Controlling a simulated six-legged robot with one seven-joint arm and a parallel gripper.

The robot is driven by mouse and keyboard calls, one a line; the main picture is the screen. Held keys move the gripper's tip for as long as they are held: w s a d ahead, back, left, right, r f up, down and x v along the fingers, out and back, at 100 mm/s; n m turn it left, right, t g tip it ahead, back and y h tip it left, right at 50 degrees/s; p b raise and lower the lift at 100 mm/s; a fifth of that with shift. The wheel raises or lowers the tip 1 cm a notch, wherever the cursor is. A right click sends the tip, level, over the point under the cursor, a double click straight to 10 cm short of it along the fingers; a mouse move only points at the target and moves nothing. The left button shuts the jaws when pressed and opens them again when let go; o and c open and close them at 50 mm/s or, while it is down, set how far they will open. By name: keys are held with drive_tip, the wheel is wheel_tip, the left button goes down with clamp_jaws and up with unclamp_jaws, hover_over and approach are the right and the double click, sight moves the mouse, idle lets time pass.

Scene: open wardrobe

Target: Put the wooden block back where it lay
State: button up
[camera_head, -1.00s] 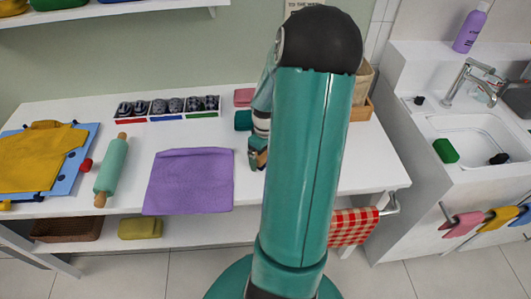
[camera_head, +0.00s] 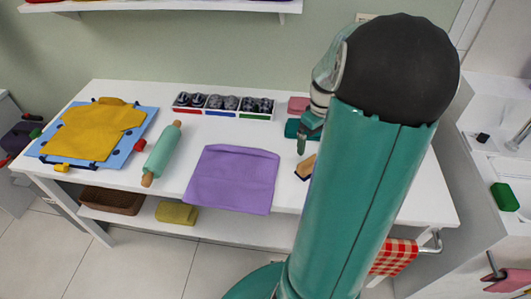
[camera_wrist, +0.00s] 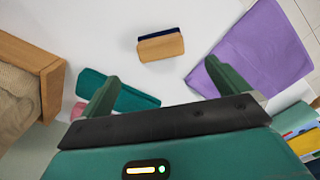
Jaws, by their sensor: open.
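The wooden block (camera_head: 305,167) lies on the white table, right of the purple cloth (camera_head: 232,178). It is tan with a dark blue layer along one side. In the wrist view, the block (camera_wrist: 161,47) lies on bare white surface beyond my fingertips, apart from them. My gripper (camera_wrist: 162,76) is open, with nothing between its two fingers. In the head view, my gripper (camera_head: 309,136) hangs behind the block, near the teal folded cloth (camera_head: 293,129). My arm hides part of the table's right side.
The wrist view shows a wooden crate (camera_wrist: 48,88) at the left and the teal cloth (camera_wrist: 123,95) by my left finger. A rolling pin (camera_head: 162,153) and a yellow shirt (camera_head: 98,133) on a blue board lie left. A tray of dark items (camera_head: 223,106) stands at the back.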

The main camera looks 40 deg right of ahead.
drive_tip(key=w+a+r+t+h, duration=0.1)
drive_tip(key=w+a+r, duration=0.1)
drive_tip(key=a+r, duration=0.5)
drive_tip(key=w+a+r+t+h, duration=0.1)
drive_tip(key=w+a+r, duration=0.2)
drive_tip(key=a, duration=0.8)
drive_tip(key=s+a+r+t+y, duration=0.1)
drive_tip(key=s+a+r, duration=0.1)
drive_tip(key=a, duration=0.7)
drive_tip(key=s+a+r+t+y, duration=0.1)
drive_tip(key=s+a+r+t, duration=0.1)
drive_tip(key=s+a, duration=0.3)
drive_tip(key=a, duration=0.4)
drive_tip(key=shift+s+r+n+t, duration=0.15)
drive_tip(key=shift+r+n+t, duration=0.15)
drive_tip(key=shift+n, duration=0.1)
drive_tip(key=shift+d, duration=0.15)
